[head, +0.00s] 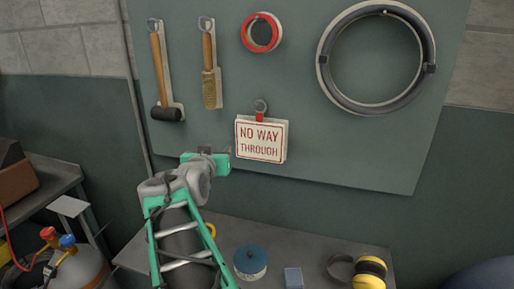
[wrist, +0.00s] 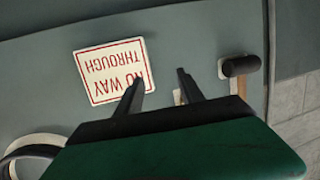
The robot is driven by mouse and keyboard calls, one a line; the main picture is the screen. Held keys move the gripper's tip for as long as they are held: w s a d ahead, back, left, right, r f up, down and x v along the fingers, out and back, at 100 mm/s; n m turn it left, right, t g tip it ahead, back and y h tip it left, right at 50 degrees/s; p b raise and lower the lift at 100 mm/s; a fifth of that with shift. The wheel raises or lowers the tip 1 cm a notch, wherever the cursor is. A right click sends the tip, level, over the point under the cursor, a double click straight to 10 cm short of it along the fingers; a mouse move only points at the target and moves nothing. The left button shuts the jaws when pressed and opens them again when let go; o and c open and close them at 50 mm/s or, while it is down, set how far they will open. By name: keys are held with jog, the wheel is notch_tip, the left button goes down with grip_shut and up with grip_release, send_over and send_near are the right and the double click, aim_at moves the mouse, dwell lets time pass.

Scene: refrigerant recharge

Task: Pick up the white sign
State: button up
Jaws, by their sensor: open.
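The white sign (head: 261,139) with red "NO WAY THROUGH" lettering hangs by a red clip from a hook on the green-grey wall board. In the wrist view the sign (wrist: 108,70) appears upside down, left of the fingers, with its right edge near the left finger. My gripper (head: 212,150) is just left of the sign in the head view. It is open and empty, and its two fingers (wrist: 161,84) point at the board. I cannot tell the exact gap between the fingertips and the board.
On the board (head: 300,180) hang a mallet (head: 161,75), a brush (head: 209,70), a red tape roll (head: 262,33) and a large dark ring (head: 322,75). The bench (head: 230,230) below holds a blue tin (head: 250,262), a small block (head: 293,278) and yellow earmuffs (head: 369,274).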

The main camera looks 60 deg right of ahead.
aim_at(259, 118)
jog(key=s+d+r+m+g+h, duration=0.3)
jog(key=s+d+r, duration=0.3)
jog(key=s+d, duration=0.15)
jog(key=d+p, duration=0.1)
jog(key=d, duration=0.1)
jog(key=w+d, duration=0.1)
jog(key=d, duration=0.1)
jog(key=d+p, duration=0.1)
jog(key=d, duration=0.1)
jog(key=shift+w+f+p, duration=0.2)
jog(key=shift+f+p, duration=0.05)
jog(key=shift+p, duration=0.05)
jog(key=shift+a, duration=0.1)
grip_shut()
dwell(0.4)
